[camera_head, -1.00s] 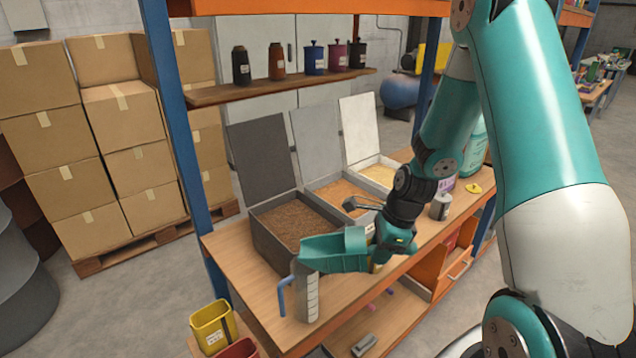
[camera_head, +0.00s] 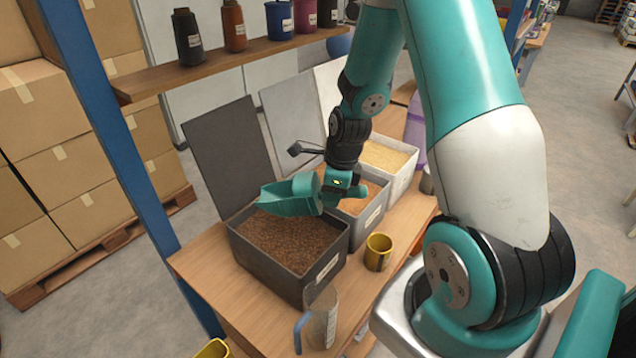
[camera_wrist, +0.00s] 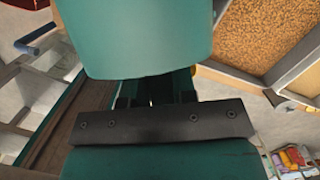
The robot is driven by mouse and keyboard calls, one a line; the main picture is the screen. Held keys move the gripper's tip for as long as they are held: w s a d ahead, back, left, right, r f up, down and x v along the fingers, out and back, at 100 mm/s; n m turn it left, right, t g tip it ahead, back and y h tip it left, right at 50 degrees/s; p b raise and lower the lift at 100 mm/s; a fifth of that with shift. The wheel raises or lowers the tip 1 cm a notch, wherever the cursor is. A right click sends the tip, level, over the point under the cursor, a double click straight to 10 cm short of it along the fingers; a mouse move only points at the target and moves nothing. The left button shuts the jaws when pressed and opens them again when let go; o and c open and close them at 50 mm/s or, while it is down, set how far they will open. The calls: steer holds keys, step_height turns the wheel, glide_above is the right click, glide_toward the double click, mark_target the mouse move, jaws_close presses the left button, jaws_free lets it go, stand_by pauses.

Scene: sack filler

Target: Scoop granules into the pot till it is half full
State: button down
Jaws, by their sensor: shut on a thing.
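My gripper (camera_head: 335,190) is shut on the handle end of a teal scoop (camera_head: 287,197). The scoop is over the back part of the dark bin (camera_head: 318,290) of brown granules (camera_head: 285,240), roughly level. I cannot see what is in the scoop or whether it touches the granules. In the wrist view the scoop (camera_wrist: 135,40) fills the upper middle, in front of my gripper (camera_wrist: 155,95). A clear grey measuring pot (camera_head: 322,318) with a blue handle stands upright at the table's front edge. Its fill level cannot be made out.
Bins of orange granules (camera_head: 360,190) and pale yellow granules (camera_head: 385,157) stand behind, to the right, with lids raised. A small yellow cup (camera_head: 378,252) stands right of the dark bin. A shelf (camera_head: 215,75) with several containers and a blue post (camera_head: 110,120) border the left.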

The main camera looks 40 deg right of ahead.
steer(key=shift+w+a+f+b, duration=0.2)
steer(key=shift+f+b, duration=0.2)
steer(key=shift+f, duration=0.15)
steer(key=w+a+f+b, duration=0.4)
steer(key=w+f+b, duration=0.1)
steer(key=f+b, duration=0.55)
steer(key=shift+t+y, duration=0.6)
steer(key=shift+t, duration=0.1)
steer(key=p+v, duration=0.1)
steer(key=v, duration=0.1)
steer(key=p+v, duration=0.2)
steer(key=s+p+v, duration=0.1)
steer(key=v, duration=0.2)
steer(key=shift+d+f+p, duration=0.15)
steer(key=shift+d+p, duration=0.15)
steer(key=shift+p, duration=0.1)
steer(key=shift+p+v, duration=1)
steer(key=shift+v, duration=0.45)
steer(key=shift+s, duration=0.2)
